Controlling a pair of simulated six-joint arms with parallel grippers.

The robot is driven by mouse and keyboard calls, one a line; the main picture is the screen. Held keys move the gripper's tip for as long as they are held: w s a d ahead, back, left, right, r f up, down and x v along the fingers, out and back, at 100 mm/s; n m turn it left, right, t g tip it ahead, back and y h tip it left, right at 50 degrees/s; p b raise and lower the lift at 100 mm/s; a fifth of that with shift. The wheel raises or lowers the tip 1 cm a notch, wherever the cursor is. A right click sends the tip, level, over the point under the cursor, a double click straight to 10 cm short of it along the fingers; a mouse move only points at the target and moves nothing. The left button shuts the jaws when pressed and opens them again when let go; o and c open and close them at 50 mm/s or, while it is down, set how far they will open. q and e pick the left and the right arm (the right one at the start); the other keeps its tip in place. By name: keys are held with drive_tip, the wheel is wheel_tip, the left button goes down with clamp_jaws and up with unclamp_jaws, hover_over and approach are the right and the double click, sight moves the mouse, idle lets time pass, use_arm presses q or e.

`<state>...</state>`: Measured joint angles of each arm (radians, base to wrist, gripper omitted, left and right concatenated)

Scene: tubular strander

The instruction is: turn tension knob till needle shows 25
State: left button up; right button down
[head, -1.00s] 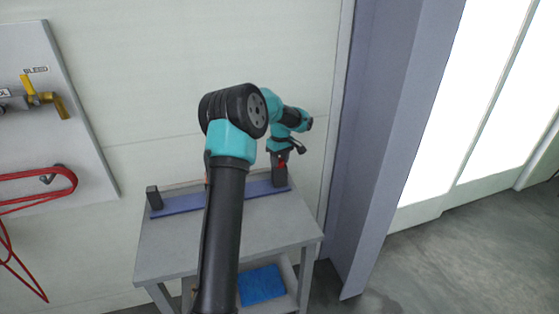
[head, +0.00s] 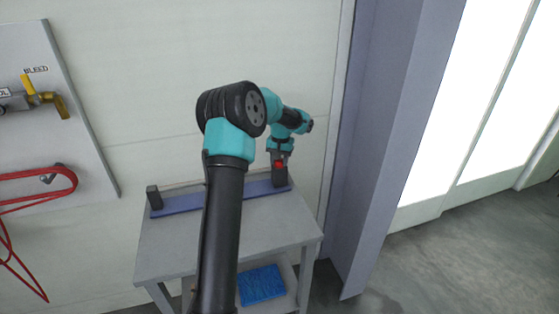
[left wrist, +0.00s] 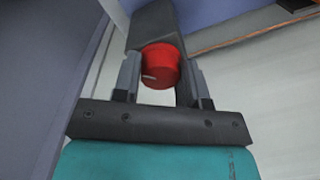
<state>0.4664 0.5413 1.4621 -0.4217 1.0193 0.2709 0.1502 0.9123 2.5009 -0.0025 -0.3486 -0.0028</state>
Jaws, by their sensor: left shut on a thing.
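The red tension knob (left wrist: 160,66) sits on a dark block in the left wrist view, with a pale mark on its face toward the left. It also shows small and red in the head view (head: 280,165). My left gripper (left wrist: 160,78) is shut on the knob, one finger on each side of it. In the head view my left gripper (head: 280,157) is at the dark block at the right end of the blue rail. No gauge needle or scale can be made out. My right gripper is not in view.
The blue rail (head: 223,198) lies on a grey table (head: 185,243), with a small dark block (head: 154,198) at its left end. A blue item (head: 262,285) is on the lower shelf. A purple-grey column (head: 368,130) stands close on the right.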

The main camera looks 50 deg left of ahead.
use_arm(q)
drive_tip(key=m, duration=1.1)
drive_tip(key=shift+a, duration=0.1)
drive_tip(key=m, duration=0.4)
drive_tip(key=shift+t, duration=0.3)
drive_tip(key=m, duration=0.5)
drive_tip(key=shift+m, duration=0.4)
drive_tip(key=m, duration=0.5)
drive_tip(key=shift+a+m+h, duration=0.1)
drive_tip(key=shift+m+h, duration=0.3)
drive_tip(key=o, duration=0.9)
